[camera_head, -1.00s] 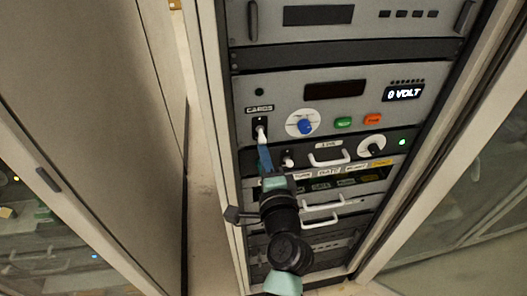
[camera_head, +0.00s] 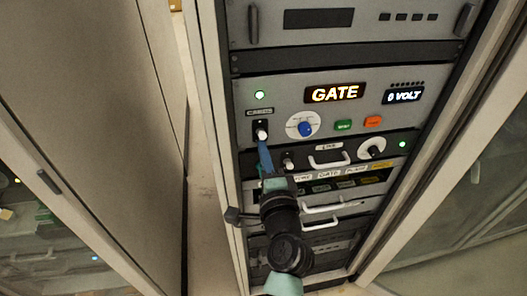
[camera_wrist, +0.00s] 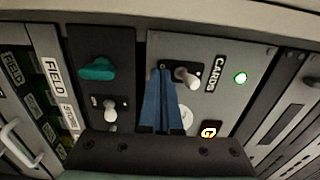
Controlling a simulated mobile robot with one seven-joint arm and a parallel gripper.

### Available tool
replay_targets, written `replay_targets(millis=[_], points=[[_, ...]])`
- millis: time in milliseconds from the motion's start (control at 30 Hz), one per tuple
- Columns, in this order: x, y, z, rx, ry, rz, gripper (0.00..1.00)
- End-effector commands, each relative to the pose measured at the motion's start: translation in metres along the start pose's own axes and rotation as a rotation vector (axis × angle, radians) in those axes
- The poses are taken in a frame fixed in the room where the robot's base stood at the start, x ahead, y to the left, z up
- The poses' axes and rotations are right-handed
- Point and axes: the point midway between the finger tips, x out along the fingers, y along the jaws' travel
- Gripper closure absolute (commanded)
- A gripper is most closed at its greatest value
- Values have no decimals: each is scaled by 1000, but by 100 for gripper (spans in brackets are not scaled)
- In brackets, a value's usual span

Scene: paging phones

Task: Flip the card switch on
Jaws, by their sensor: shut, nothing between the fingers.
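The card switch (camera_head: 262,134) is a white toggle lever on the grey panel, beside the CARDS label (camera_head: 259,112). It shows in the wrist view as a white lever (camera_wrist: 187,76) next to the CARDS lettering (camera_wrist: 216,73). A green lamp (camera_head: 260,95) above it is lit, and shows lit in the wrist view (camera_wrist: 240,78). My gripper (camera_head: 263,146) has its blue fingers shut and empty, with tips just below the lever. In the wrist view the fingertips (camera_wrist: 161,72) lie close beside the lever; I cannot tell whether they touch it.
The display (camera_head: 334,92) reads GATE. A blue knob (camera_head: 305,128), a green button (camera_head: 343,125) and an orange button (camera_head: 373,122) sit to the right.

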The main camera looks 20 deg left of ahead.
Motion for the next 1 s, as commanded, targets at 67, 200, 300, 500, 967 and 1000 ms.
replay_targets(millis=[67, 200, 300, 500, 967, 1000], points=[[0, 3, 0, 0, 0, 0, 100], [-9, 2, 0, -1, 1, 2, 100], [-20, 2, 0, 0, 0, 2, 100], [-40, 3, 0, -1, 1, 2, 100], [-79, 2, 0, 0, 0, 1, 100], [-80, 2, 0, 0, -1, 0, 100]])
